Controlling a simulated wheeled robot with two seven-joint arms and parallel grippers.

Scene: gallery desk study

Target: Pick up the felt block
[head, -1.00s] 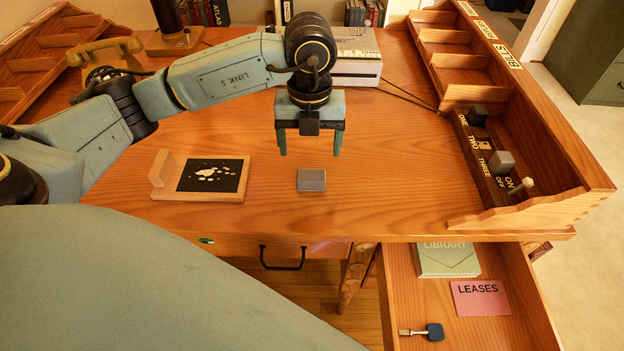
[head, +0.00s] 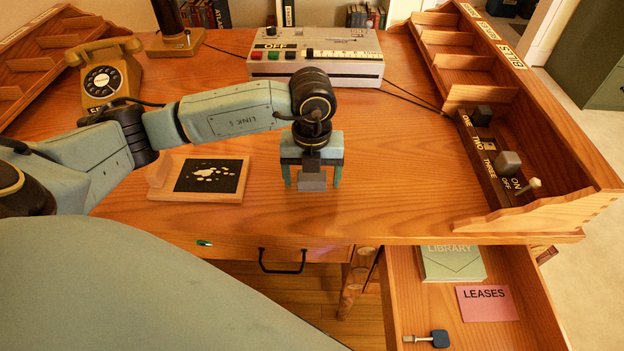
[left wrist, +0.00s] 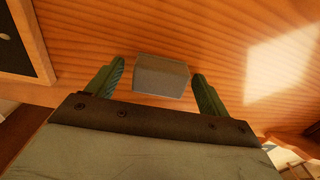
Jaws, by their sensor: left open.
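The felt block is a small grey block (head: 312,181) on the desk top. In the head view it sits between the fingers of my left gripper (head: 312,186), which partly hides it. In the left wrist view the grey block (left wrist: 162,76) lies just ahead of and between the two green fingertips (left wrist: 158,75). A gap shows on each side of it. The left gripper is open, and its fingers do not visibly touch the block. My right gripper is in neither view.
A wooden board with a black, white-spotted panel (head: 210,176) lies left of the block. A switch row (head: 490,155) stands at right, a grey console (head: 316,63) and telephone (head: 108,77) behind. An open drawer (head: 500,333) juts out at front right. Desk around the block is clear.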

